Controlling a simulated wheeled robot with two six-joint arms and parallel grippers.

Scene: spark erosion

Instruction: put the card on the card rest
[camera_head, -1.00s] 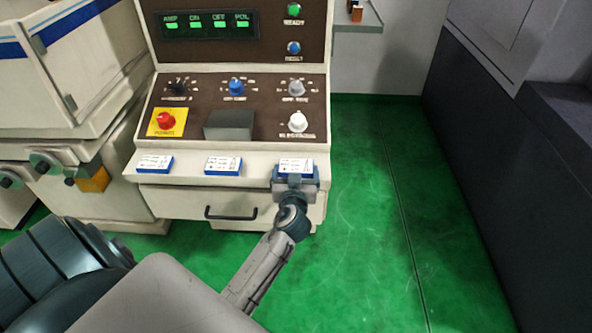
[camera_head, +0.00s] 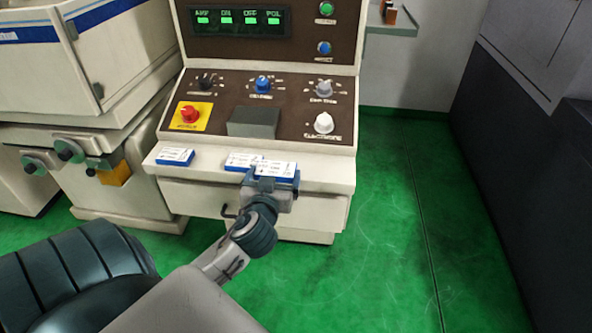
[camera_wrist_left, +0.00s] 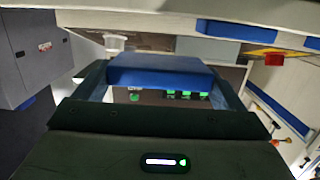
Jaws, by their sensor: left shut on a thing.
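My left gripper (camera_head: 273,186) is shut on a white-topped card with blue sides (camera_head: 276,169) at the front ledge of the control panel. The held card shows as a blue block (camera_wrist_left: 158,72) between the fingers in the left wrist view. In the head view it partly covers a second card (camera_head: 238,160) on the ledge; I cannot tell whether they touch. A third card (camera_head: 176,156) lies further left. A dark grey block (camera_head: 254,122) on the sloped panel may be the card rest; it appears bare. My right gripper is out of view.
Around the grey block are a red button on a yellow plate (camera_head: 190,114), a white knob (camera_head: 323,123) and a blue knob (camera_head: 263,84). A drawer (camera_head: 190,198) with a dark handle is below the ledge. Green floor (camera_head: 385,220) lies open to the right.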

